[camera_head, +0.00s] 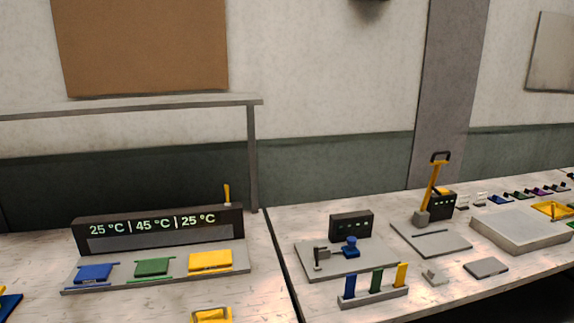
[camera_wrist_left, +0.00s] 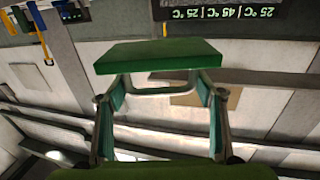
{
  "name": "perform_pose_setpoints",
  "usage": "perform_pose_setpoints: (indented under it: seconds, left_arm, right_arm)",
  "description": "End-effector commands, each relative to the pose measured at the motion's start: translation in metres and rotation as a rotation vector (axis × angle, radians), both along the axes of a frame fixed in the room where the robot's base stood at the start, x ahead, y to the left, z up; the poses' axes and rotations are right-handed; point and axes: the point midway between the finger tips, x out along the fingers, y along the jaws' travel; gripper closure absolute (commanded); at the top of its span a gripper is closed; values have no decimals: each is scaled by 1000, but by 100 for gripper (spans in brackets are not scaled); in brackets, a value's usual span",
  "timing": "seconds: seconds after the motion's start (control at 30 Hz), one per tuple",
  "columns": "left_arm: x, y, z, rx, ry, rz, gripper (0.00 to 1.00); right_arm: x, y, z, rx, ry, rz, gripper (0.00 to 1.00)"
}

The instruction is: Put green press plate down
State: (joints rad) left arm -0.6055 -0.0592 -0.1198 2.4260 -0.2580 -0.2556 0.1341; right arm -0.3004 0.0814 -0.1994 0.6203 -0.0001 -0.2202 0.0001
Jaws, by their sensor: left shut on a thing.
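In the left wrist view a green press plate (camera_wrist_left: 160,57), a flat block, is held ahead of my left gripper (camera_wrist_left: 160,92). The gripper is shut on it, with one finger on each side; the exact contact is hard to make out. Neither gripper shows in the head view. There, a blue plate (camera_head: 94,273), another green plate (camera_head: 153,267) and a yellow plate (camera_head: 210,260) lie side by side on the grey heater base (camera_head: 75,287). A dark display (camera_head: 158,225) behind them reads 25, 45 and 25 °C. It also shows upside down in the left wrist view (camera_wrist_left: 225,13).
Another yellow piece (camera_head: 211,315) lies at the front edge of the picture. A blue piece (camera_head: 9,304) is at the left edge. On the right bench stand a rack with coloured handles (camera_head: 373,297), a yellow-levered press (camera_head: 432,195) and a grey tray (camera_head: 520,236).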

Motion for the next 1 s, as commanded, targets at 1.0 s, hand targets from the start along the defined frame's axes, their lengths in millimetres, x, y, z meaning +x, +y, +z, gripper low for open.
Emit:
perform_pose_setpoints:
  seconds: [1.0]
  left_arm:
    - [-68,7,-25,6,-5,6,79]
  right_arm:
    - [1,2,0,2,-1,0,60]
